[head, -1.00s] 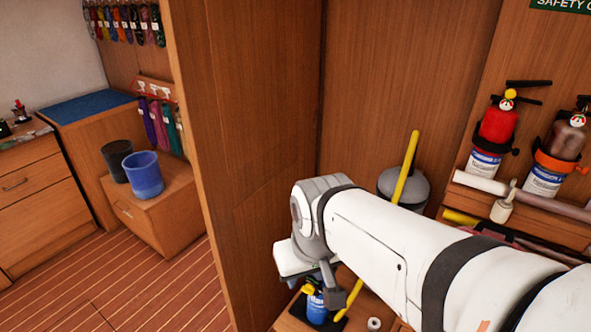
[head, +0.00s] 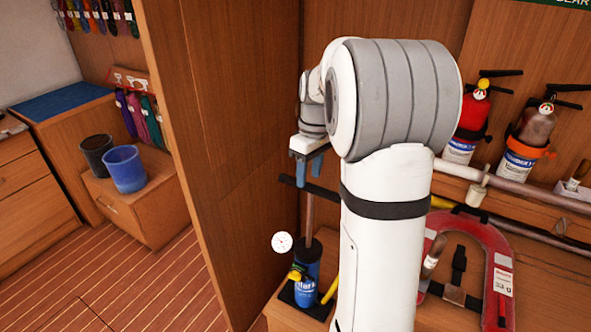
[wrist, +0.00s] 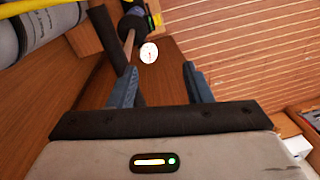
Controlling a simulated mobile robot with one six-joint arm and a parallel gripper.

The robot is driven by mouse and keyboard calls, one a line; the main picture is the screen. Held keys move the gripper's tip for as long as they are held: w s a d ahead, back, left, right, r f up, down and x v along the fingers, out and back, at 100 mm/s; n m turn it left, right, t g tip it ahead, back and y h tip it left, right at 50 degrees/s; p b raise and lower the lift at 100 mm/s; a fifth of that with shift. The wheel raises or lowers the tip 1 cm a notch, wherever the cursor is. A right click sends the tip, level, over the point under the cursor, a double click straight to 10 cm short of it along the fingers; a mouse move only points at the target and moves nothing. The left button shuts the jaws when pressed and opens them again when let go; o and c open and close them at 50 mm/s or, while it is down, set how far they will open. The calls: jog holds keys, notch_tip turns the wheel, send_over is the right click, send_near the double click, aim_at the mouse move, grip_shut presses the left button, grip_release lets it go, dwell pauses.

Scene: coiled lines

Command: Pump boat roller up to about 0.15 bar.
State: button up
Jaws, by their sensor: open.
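A hand pump (head: 307,258) stands upright on the low wooden shelf, with a dark barrel, a brown shaft and a black crossbar handle (head: 325,190) on top. A round white gauge (head: 281,242) sits to its left and also shows in the wrist view (wrist: 149,52). My gripper (head: 309,173) is open and empty, pointing down just above the handle. In the wrist view, the black handle (wrist: 110,40) runs close to the left finger of my gripper (wrist: 160,85); contact is unclear. I cannot tell which thing is the boat roller; my arm hides part of the shelf.
A blue can (head: 305,293) stands at the pump's foot. A tall wooden partition (head: 225,150) rises left of it. A red horseshoe-shaped float (head: 497,270) and two extinguishers (head: 470,125) are at right. Buckets (head: 125,168) stand at left, with open floor (head: 140,285) in front.

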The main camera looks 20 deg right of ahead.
jog(key=n, duration=0.2)
send_over(319, 191)
jog(key=w+d, duration=0.2)
jog(key=f, duration=0.3)
jog(key=shift+s+a+g+y+p, duration=0.1)
jog(key=shift+a+g+y+p, duration=0.15)
jog(key=shift+g+y+p, duration=0.15)
jog(key=f, duration=0.5)
jog(key=a+f+p, duration=0.1)
jog(key=f, duration=0.1)
jog(key=shift+s+f, duration=0.35)
jog(key=shift+s, duration=0.05)
grip_shut()
